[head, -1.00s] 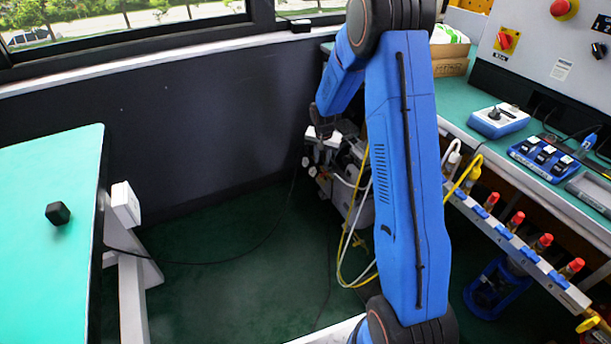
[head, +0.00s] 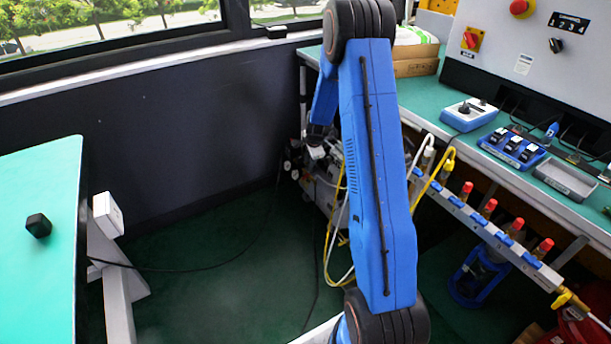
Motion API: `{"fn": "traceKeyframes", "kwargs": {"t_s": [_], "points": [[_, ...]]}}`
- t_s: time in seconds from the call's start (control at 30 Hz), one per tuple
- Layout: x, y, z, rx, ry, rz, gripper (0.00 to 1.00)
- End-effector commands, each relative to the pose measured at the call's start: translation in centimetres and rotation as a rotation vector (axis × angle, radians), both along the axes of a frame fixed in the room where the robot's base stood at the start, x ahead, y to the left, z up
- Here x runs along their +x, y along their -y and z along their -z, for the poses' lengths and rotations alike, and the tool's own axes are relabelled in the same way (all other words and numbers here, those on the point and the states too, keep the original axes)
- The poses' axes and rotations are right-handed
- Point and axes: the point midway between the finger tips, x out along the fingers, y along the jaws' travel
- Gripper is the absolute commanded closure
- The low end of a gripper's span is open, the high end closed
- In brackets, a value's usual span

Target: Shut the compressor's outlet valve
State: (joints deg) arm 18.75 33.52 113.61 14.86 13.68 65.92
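The compressor looks to be the grey machine (head: 322,188) low on the floor by the dark wall, partly hidden behind my blue arm. Small round gauges or knobs (head: 292,165) show at its left side. Its outlet valve cannot be made out. My gripper (head: 317,148) hangs at the end of the arm over the top of this machine. It is small and dark here, partly covered by the arm, and I cannot tell whether it touches anything or whether its fingers are open.
A green workbench (head: 430,102) runs along the right, with a rail of red-capped valves (head: 490,208) on its front. Yellow and white hoses (head: 437,170) hang from the rail. A green table (head: 35,275) with a black block (head: 38,225) stands left. Green floor (head: 225,260) between is clear except for a cable.

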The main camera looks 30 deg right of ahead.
Motion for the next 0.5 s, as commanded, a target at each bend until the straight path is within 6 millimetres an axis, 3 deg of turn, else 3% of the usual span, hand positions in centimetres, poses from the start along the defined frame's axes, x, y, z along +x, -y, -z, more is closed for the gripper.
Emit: {"fn": "traceKeyframes", "kwargs": {"t_s": [0.5], "points": [[2.7,0.4,7.8,0.001,-0.003,0.0,0.73]]}}
